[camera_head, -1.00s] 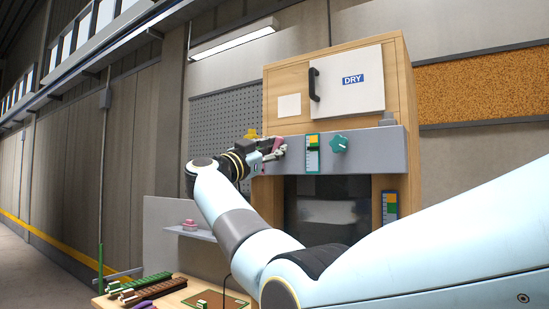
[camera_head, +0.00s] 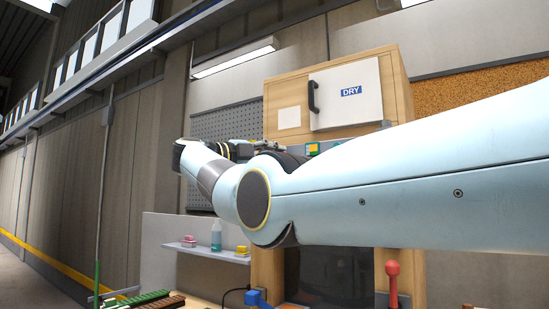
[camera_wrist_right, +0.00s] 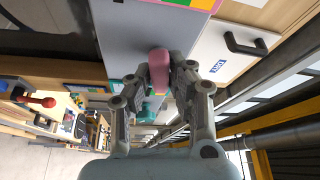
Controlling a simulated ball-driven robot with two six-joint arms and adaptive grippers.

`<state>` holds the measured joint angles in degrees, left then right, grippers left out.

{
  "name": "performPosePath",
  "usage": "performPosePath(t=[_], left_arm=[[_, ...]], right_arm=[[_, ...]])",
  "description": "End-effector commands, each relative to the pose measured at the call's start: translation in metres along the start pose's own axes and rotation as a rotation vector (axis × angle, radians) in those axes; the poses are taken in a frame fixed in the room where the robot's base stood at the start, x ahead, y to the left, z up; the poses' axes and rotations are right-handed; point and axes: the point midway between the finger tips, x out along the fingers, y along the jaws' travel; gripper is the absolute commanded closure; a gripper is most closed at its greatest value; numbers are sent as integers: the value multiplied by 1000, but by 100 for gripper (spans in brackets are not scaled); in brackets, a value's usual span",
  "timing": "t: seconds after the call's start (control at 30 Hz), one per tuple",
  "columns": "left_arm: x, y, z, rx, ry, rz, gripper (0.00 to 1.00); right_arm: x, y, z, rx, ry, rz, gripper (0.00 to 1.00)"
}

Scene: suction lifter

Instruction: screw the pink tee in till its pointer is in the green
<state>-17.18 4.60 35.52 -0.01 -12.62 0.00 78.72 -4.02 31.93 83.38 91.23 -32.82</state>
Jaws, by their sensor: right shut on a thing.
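The pink tee (camera_wrist_right: 158,68) sits at the grey panel (camera_wrist_right: 128,30) in the right wrist view. My right gripper (camera_wrist_right: 160,78) is shut on it, one finger on each side. In the head view the right gripper (camera_head: 284,147) is at the panel, mostly hidden behind my own arm, and I cannot make out the tee there. A gauge with green and orange-yellow parts (camera_head: 313,149) peeks over my arm. A coloured strip (camera_wrist_right: 190,3) is cut off at the top of the wrist view. I cannot read any pointer. My left gripper is out of view.
A wooden cabinet (camera_head: 400,75) with a white DRY door (camera_head: 345,100) and black handle stands above the panel. A teal knob (camera_wrist_right: 131,88) lies beyond the tee. A shelf (camera_head: 215,254) holds a bottle (camera_head: 216,236) and small blocks. A red-topped lever (camera_head: 392,271) stands low right.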

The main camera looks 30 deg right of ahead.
Motion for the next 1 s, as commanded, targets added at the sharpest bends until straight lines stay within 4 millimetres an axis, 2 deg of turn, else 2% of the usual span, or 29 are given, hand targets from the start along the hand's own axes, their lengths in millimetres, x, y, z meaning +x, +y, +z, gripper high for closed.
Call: performPosePath(t=[0.5, 1.0], left_arm=[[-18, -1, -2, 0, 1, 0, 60], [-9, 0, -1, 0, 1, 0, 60]], right_arm=[[0, 0, 0, 453, -1, 190, 100], [0, 2, 0, 893, -1, 372, 100]])
